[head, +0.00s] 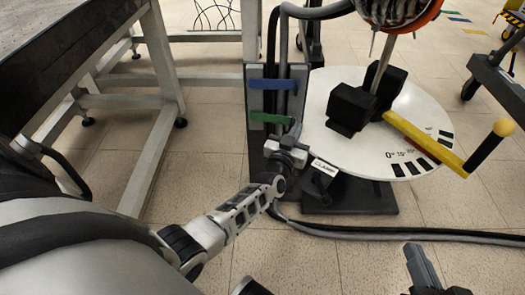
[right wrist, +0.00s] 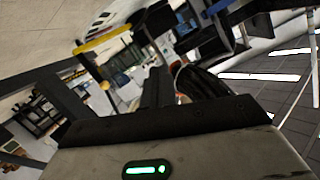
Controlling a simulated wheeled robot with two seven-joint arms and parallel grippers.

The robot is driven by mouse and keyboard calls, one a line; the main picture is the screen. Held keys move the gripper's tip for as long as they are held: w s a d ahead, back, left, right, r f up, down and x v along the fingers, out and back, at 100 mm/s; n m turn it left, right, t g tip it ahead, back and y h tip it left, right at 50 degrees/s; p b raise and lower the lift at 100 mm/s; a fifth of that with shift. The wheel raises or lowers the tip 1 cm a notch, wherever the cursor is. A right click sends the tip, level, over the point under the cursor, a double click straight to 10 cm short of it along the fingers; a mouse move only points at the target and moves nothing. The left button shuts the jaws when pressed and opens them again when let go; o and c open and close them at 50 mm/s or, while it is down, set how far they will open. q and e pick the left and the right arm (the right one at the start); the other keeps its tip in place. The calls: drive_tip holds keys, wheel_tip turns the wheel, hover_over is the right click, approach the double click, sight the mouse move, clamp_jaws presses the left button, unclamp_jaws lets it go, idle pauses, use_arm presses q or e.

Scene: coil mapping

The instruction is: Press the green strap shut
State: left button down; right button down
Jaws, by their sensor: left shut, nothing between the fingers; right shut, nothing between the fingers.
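The green strap (head: 270,118) lies across the dark cables on an upright grey board (head: 256,138), below a blue strap (head: 272,84). My left gripper (head: 296,130) is shut and empty, its tips at the right end of the green strap. I cannot tell whether they touch it, and the gripper partly hides that end. My right gripper (head: 420,262) is shut and empty at the lower right, well away from the board. Its dark fingers also show in the right wrist view (right wrist: 158,88).
A white round dial (head: 345,152) with black blocks and a yellow bar (head: 425,142) stands right of the board. Cables (head: 400,234) run along the floor to the right. A table frame (head: 160,60) stands at the left.

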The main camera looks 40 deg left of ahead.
drive_tip(key=shift+r, duration=0.25)
idle(0.3)
